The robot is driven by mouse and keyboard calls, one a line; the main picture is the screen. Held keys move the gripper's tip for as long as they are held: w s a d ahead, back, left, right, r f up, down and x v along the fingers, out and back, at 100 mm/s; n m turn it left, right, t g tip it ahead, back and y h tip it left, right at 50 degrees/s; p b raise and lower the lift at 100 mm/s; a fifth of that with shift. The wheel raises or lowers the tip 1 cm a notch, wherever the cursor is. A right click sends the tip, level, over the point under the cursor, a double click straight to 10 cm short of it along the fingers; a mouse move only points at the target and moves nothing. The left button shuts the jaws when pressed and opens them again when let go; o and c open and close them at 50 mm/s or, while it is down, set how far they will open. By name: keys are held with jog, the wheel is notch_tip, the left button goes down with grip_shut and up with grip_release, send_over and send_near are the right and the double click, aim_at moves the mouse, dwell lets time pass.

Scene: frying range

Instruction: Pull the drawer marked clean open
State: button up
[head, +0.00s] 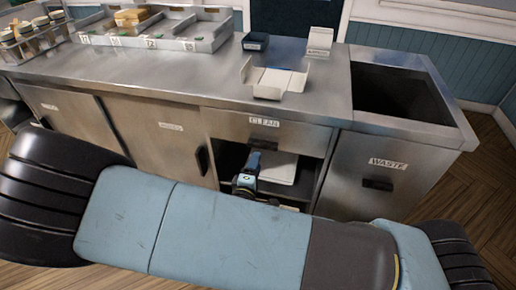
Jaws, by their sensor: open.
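The drawer marked CLEAN (225,116) is a steel front under the counter's middle and looks shut, flush with the cabinet. Its white label (264,122) is near the top of the front. A dark handle (264,145) shows low on the drawer front, partly hidden by my gripper. My gripper (257,153), blue and black, is just below and in front of the handle. Its jaws are open, but the fingertips are small and dark, so I cannot tell whether they touch the handle or are around it.
An open shelf below the drawer holds a white item (281,168). The WASTE front (376,160) is at right, with a dark open bin (395,92) above it. Cabinet doors (165,140) are at left. The counter (185,75) bears trays, a dark box and an open carton.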

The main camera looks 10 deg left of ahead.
aim_at(262, 148)
jog(key=w, duration=0.7)
jog(key=shift+w+d, duration=0.3)
jog(key=shift+w, duration=0.1)
grip_shut()
